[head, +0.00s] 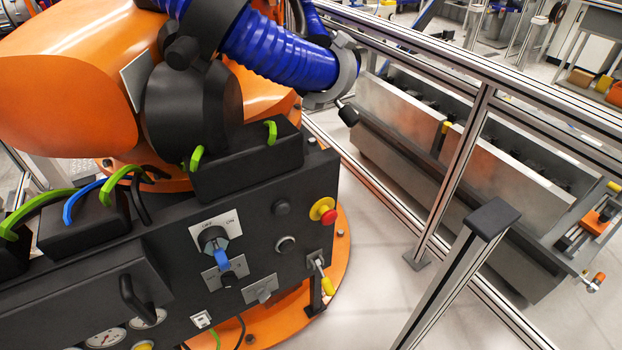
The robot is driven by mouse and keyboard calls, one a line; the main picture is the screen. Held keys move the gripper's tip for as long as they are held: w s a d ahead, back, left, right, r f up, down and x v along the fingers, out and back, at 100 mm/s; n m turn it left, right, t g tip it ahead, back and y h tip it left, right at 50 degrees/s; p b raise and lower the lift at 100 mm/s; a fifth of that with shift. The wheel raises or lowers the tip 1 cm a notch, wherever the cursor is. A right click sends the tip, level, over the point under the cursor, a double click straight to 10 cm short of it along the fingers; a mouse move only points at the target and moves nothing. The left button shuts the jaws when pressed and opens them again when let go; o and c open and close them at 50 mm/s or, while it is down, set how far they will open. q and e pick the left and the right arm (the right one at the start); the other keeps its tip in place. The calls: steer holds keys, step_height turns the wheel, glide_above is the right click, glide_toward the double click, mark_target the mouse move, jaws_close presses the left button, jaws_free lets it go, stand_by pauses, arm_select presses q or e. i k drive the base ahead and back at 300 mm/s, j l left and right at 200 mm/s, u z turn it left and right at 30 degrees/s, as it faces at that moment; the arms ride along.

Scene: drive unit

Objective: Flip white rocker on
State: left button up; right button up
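A small white square piece (201,319) sits low on the front of the black drive unit (190,285), just above the lower edge of the picture. It looks like the white rocker, but it is too small to tell which way it is set. Above it on the same face is an OFF/ON rotary switch (214,240) with a blue part below it. Neither of my grippers shows in the head view.
The panel also carries a red and yellow emergency stop button (325,211), a yellow-tipped lever (327,286), a black handle (135,300) and round gauges (106,338). An orange robot arm (60,105) rises behind. A metal fence (455,175) stands right.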

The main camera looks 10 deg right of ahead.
mark_target(201, 321)
steer(key=u, duration=0.9)
